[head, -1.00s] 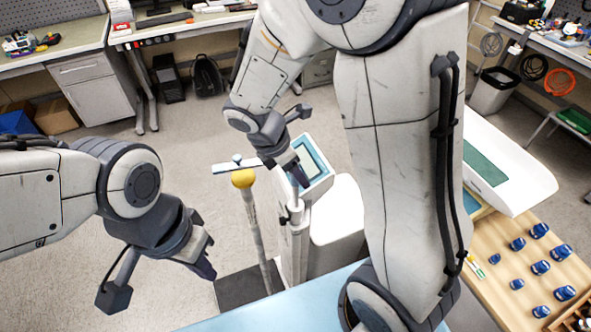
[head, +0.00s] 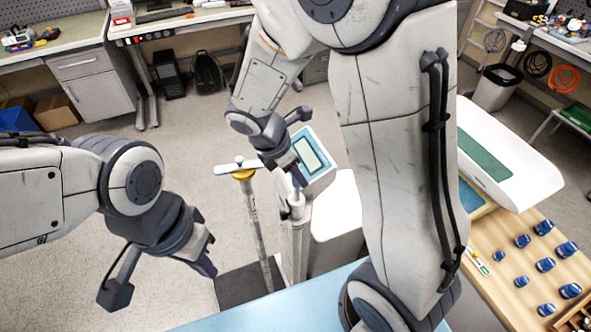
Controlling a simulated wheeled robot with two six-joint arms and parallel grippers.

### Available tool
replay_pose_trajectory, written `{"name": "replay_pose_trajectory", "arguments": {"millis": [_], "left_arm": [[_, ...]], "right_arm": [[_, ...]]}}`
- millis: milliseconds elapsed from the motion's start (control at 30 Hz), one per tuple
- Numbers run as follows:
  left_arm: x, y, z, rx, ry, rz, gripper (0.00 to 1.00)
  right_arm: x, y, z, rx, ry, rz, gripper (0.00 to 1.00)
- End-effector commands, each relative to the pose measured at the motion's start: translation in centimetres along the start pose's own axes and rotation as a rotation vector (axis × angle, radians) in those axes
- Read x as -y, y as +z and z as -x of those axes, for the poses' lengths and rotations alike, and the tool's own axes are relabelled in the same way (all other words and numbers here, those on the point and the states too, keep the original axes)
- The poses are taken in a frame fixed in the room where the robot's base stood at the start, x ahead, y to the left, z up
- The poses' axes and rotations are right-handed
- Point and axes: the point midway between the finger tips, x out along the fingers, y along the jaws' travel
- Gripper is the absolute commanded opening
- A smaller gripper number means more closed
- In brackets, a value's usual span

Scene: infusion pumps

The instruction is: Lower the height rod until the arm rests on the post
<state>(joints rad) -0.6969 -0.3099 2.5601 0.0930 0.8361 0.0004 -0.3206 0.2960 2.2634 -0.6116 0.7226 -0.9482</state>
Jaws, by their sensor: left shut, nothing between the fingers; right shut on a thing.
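The white measuring arm (head: 237,166) of the scale reaches left across the yellow-topped post (head: 244,175). From above, it overlaps the yellow top and covers part of it; I cannot tell whether they touch. The post stands upright beside the scale's pale column (head: 294,245). My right gripper (head: 297,178) is shut at the top of the column, on the height rod, which the fingers mostly hide. My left gripper (head: 207,262) is shut and empty, to the left of the post and apart from it.
The scale's display head (head: 313,154) is close beside my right gripper. A dark base plate (head: 238,290) lies under the post. A light blue surface (head: 265,312) is in front. A wooden table (head: 487,225) with blue items stands right. Open floor lies left and behind.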

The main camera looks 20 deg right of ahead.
Motion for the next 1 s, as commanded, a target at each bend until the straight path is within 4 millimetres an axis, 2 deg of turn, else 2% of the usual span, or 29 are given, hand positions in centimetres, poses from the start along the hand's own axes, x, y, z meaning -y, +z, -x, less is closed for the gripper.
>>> {"name": "replay_pose_trajectory", "arguments": {"millis": [33,67,567,667,1000], "left_arm": [[0.0,0.0,0.0,0.0,0.0,0.0,0.0],[0.0,0.0,0.0,0.0,0.0,0.0,0.0],[0.0,0.0,0.0,0.0,0.0,0.0,0.0],[0.0,0.0,-0.1,0.0,0.0,0.0,0.0],[0.1,0.0,-0.7,0.0,0.0,0.001,0.0]], "right_arm": [[0.6,-0.1,-0.3,0.003,-0.019,0.005,0.53],[0.7,-0.1,-0.3,0.003,-0.019,0.005,0.61],[0.2,0.0,0.4,0.002,-0.006,0.003,0.61],[0.2,0.0,1.8,0.002,-0.002,0.001,0.61],[0.2,-0.2,8.2,-0.001,-0.004,0.003,0.61]]}}
